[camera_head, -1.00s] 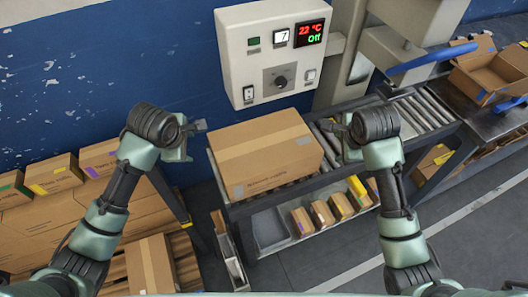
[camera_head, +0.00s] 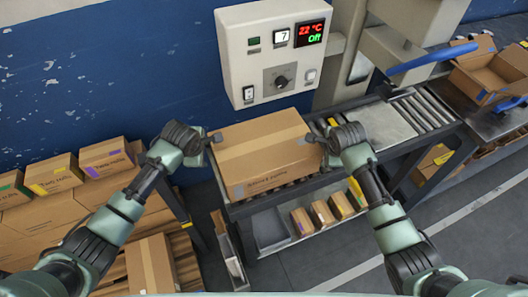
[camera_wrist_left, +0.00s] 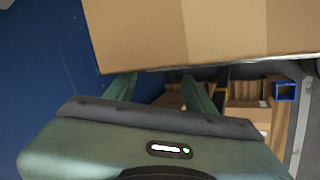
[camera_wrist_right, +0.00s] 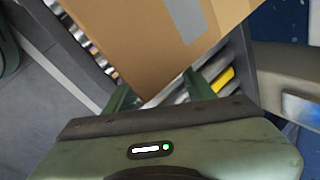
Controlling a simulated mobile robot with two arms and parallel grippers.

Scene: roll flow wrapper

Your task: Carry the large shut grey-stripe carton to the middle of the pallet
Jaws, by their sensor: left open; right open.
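The large shut carton (camera_head: 265,155) sits on the roller conveyor below the control box, with a lighter tape band across its top. Its grey stripe (camera_wrist_right: 185,18) shows in the right wrist view. My left gripper (camera_head: 213,138) is open at its left side, and my right gripper (camera_head: 320,140) is open at its right side. In the left wrist view the carton (camera_wrist_left: 210,30) is just beyond the open fingers. I cannot tell whether either gripper touches it. The wooden pallet (camera_head: 187,246) at lower left is partly hidden by cartons and my left arm.
Several cartons (camera_head: 52,175) are stacked at the left, and another taped carton (camera_head: 150,265) stands at the bottom left. Small cartons (camera_head: 322,212) sit on the shelf under the conveyor. The control box (camera_head: 275,55) and a blue-handled machine (camera_head: 425,60) stand behind. Floor at lower right is clear.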

